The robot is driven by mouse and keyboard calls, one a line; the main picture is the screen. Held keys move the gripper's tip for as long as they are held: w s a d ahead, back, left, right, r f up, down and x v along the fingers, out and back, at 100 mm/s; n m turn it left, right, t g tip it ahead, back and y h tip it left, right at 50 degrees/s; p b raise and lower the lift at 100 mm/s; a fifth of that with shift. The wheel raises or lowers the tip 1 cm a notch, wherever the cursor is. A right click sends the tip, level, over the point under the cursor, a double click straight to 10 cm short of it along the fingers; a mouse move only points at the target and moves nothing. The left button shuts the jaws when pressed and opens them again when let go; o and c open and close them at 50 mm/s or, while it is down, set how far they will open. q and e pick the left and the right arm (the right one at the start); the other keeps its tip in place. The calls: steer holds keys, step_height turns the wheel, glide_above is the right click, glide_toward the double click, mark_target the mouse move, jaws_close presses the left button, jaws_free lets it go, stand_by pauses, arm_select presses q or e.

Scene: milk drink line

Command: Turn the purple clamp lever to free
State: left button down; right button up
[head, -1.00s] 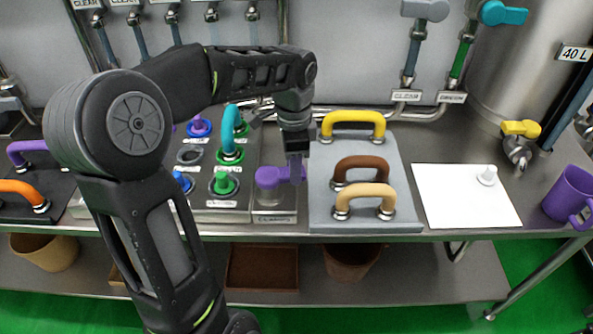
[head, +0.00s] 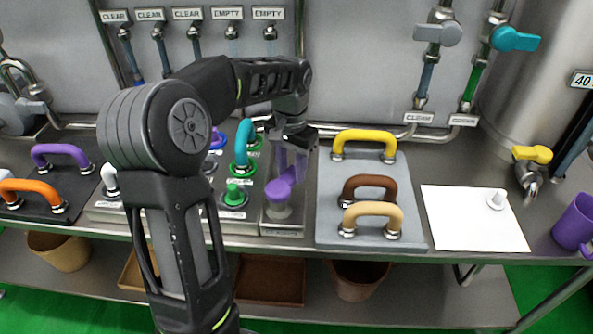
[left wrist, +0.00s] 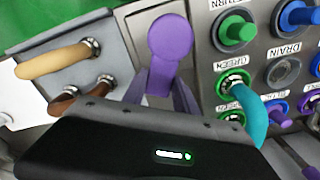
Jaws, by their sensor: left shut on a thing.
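The purple clamp lever (head: 279,190) is on a narrow metal plate at the right end of the button panel. Its round hub is at the front and its arm points back, away from me. My left gripper (head: 291,152) reaches down over the lever's arm and is shut on it. In the left wrist view the round purple hub (left wrist: 170,37) shows beyond the fingers of my gripper (left wrist: 160,88), and the black gripper body hides the rest of the lever. My right gripper is not in view.
The button panel with a teal handle (head: 243,147) stands close left of the lever. A grey board (head: 335,205) with yellow, brown and tan handles is close on the right. A white sheet (head: 465,225) lies further right. Labelled pipes and valves line the back wall.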

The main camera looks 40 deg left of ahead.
arm_select(q)
steer(key=a+n, duration=0.1)
steer(key=n, duration=0.1)
steer(key=shift+s+a+n, duration=0.1)
steer(key=shift+a+n, duration=0.1)
steer(key=shift+n, duration=0.2)
steer(key=shift+s+a+n, duration=0.2)
steer(key=shift+a+n, duration=0.15)
steer(key=shift+n, duration=0.4)
steer(key=shift+s+a+n, duration=0.15)
steer(key=shift+a+n, duration=0.2)
steer(key=shift+n, duration=0.4)
steer(key=c, duration=1)
jaws_free()
steer(key=shift+o, duration=0.2)
step_height(320, 180, up, 8)
steer(key=shift+b, duration=0.3)
steer(key=shift+s+f, duration=0.1)
steer(key=shift+f, duration=0.05)
